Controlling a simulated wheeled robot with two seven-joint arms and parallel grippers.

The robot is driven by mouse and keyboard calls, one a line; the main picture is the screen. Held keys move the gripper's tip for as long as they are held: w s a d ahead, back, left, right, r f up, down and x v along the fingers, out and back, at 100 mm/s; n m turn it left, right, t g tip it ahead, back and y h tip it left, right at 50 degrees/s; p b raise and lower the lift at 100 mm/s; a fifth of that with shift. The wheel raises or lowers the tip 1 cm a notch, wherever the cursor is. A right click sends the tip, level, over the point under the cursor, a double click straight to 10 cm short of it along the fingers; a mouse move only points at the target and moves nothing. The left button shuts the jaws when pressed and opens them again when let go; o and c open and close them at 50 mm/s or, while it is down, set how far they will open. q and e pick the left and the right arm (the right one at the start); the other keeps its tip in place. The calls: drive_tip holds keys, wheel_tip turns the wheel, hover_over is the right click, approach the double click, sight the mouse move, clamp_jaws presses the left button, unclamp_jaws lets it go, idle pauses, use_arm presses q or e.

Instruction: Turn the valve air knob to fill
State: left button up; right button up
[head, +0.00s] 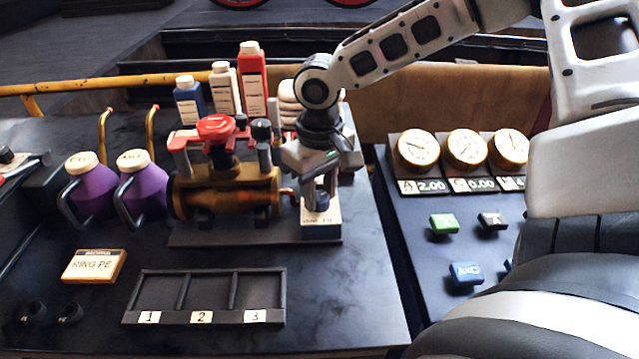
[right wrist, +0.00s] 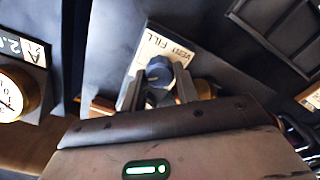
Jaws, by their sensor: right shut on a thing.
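The air knob (head: 318,204) is a small dark blue knob on a pale box with a printed label (head: 321,222), at the right end of the valve stand. My right gripper (head: 317,190) points down from above and is shut on the knob. The right wrist view shows the knob (right wrist: 160,71) between the two fingers, and the label (right wrist: 158,48) reads "VENT" and "FILL". The fingers hide part of the knob, so I cannot tell which word it points to. The brass valve (head: 228,192) with a red handwheel (head: 216,126) stands left of the knob.
Bottles (head: 226,90) stand behind the valve, and purple jugs (head: 140,186) left of it. A numbered tray (head: 204,318) and a "RING PE" box (head: 94,266) lie in front. A panel with gauges (head: 467,148) and coloured buttons (head: 444,223) stands at the right, across a gap.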

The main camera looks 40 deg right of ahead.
sight(320, 196)
drive_tip(key=shift+m, duration=0.5)
idle(0.3)
drive_tip(key=o, duration=1)
drive_tip(key=shift+c, duration=0.2)
wheel_tip(320, 196, up, 16)
drive_tip(key=shift+p, duration=0.45)
